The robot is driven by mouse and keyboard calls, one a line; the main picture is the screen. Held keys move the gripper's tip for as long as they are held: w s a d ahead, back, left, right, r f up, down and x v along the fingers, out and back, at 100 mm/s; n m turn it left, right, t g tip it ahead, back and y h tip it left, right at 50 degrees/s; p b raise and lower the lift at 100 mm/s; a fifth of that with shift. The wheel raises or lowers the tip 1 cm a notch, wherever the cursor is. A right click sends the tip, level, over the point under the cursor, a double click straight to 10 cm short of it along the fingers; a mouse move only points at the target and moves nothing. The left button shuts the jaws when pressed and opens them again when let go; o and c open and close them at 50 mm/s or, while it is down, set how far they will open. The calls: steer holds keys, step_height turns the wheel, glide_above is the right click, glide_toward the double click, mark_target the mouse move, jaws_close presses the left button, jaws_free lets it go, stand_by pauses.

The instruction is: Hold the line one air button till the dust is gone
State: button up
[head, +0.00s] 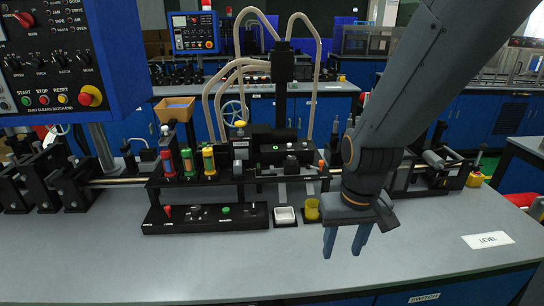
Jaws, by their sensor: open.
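My gripper (344,250) hangs at right of centre over the grey bench, fingers pointing down and apart, with nothing between them. A low black control strip (256,221) lies on the bench left of it, carrying a red knob (167,211), a dark round control (195,211) and a green button (226,210). The gripper is well to the right of these and touches none of them. The labels on the strip are too small to read, so I cannot tell which control is the air button. I cannot make out any dust.
A white dish (285,222) and a yellow cup (312,210) stand between the strip and my gripper. The black machine (270,145) with pale hoses rises behind. A blue control panel (60,55) hangs at upper left. The front of the bench (190,265) is clear.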

stand_by(0.3)
jaws_close()
stand_by(1.6)
